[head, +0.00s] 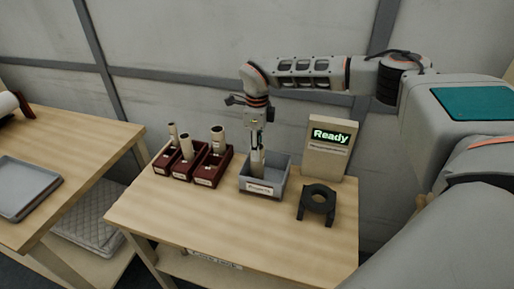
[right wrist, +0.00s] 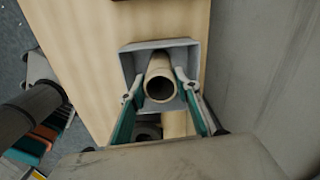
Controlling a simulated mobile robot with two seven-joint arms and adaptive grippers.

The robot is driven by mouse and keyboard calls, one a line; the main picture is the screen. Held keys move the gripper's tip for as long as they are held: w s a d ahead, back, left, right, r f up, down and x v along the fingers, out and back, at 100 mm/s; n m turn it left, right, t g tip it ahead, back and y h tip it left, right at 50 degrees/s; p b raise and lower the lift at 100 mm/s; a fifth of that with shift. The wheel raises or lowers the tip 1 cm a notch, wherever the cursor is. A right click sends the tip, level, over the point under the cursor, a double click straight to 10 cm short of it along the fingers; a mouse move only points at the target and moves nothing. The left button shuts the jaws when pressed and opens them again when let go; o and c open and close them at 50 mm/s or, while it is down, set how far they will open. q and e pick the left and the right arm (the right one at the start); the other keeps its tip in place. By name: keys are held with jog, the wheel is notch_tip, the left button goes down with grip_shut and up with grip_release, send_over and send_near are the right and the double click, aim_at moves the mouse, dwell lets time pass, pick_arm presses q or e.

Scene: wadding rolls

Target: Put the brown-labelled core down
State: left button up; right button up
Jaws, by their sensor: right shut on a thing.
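A tan hollow core (head: 257,164) stands nearly upright between the fingers of my right gripper (head: 257,146), with its lower part inside the grey bin (head: 261,190). In the right wrist view, the fingers of my right gripper (right wrist: 160,93) press on both sides of the core (right wrist: 159,67), and its open end faces the camera. The grey bin (right wrist: 125,63) surrounds it. The core's label colour cannot be made out. Whether its lower end touches the bin floor is hidden. My left gripper is not in view.
Dark red boxes (head: 205,182) with several upright cores stand left of the bin. A "Ready" display box (head: 327,150) is behind right. The front of the table (head: 190,222) is clear. A grey tray (head: 22,187) lies on the left table.

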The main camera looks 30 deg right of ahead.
jog(key=shift+f, duration=0.1)
jog(key=shift+f, duration=0.25)
jog(key=o, duration=0.8)
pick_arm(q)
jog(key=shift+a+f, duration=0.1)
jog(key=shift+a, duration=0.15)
pick_arm(e)
jog(key=shift+r, duration=0.1)
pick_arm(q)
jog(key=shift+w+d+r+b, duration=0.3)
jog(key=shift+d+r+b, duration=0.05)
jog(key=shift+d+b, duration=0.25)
pick_arm(e)
notch_tip(320, 180, up, 13)
jog(key=shift+f, duration=0.2)
